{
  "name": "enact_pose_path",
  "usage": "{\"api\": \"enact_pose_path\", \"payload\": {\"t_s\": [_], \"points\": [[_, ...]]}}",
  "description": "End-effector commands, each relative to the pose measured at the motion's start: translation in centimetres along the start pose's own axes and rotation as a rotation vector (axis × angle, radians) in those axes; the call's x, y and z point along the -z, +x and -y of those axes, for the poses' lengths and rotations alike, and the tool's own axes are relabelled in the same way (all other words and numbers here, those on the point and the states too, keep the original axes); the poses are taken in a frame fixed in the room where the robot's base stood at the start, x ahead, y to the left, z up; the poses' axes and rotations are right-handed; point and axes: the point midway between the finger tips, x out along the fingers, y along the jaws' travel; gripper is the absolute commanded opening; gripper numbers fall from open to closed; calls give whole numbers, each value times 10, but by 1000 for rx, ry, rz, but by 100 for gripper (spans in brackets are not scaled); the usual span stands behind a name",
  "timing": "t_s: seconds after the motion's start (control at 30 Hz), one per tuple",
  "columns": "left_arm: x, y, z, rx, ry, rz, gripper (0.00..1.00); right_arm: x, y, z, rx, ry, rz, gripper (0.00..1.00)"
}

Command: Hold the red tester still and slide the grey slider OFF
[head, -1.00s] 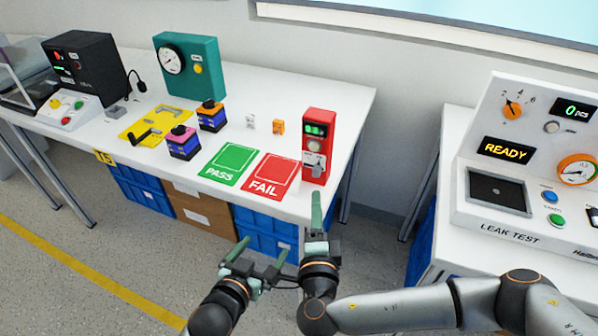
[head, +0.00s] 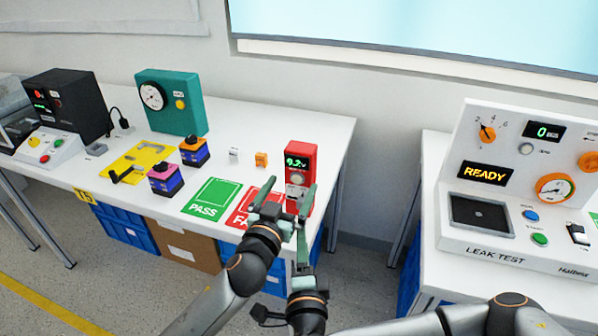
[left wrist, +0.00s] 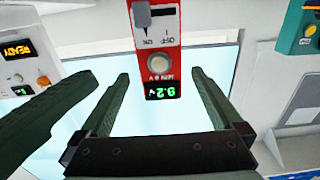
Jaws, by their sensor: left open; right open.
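The red tester (head: 291,152) stands upright near the right end of the white bench. Its small display is lit green. My left gripper (head: 285,198) is open in front of the tester and hides much of its lower front. In the left wrist view the tester (left wrist: 172,60) appears upside down, and the left fingers spread to either side of its display. My right gripper (head: 303,240) is lower, before the bench edge, open and holding nothing visible.
The FAIL mat (head: 245,210), partly covered by my left gripper, and the PASS mat (head: 211,197) lie left of the tester. A leak test station (head: 515,190) stands across a gap at right.

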Motion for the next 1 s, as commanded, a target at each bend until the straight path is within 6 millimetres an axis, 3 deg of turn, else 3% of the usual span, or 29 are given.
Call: {"api": "enact_pose_path", "payload": {"t_s": [0.2, 0.5, 1.0], "points": [[1, 36, 0, 1, 3, -1, 100, 0, 0, 0, 0, 0, 0, 50], [0, 69, 0, 0, 1, -1, 100, 0, 0, 0, 0, 0, 0, 50], [0, 77, 0, -1, 0, 0, 99, 0, 0, 0, 0, 0, 0, 50]]}}
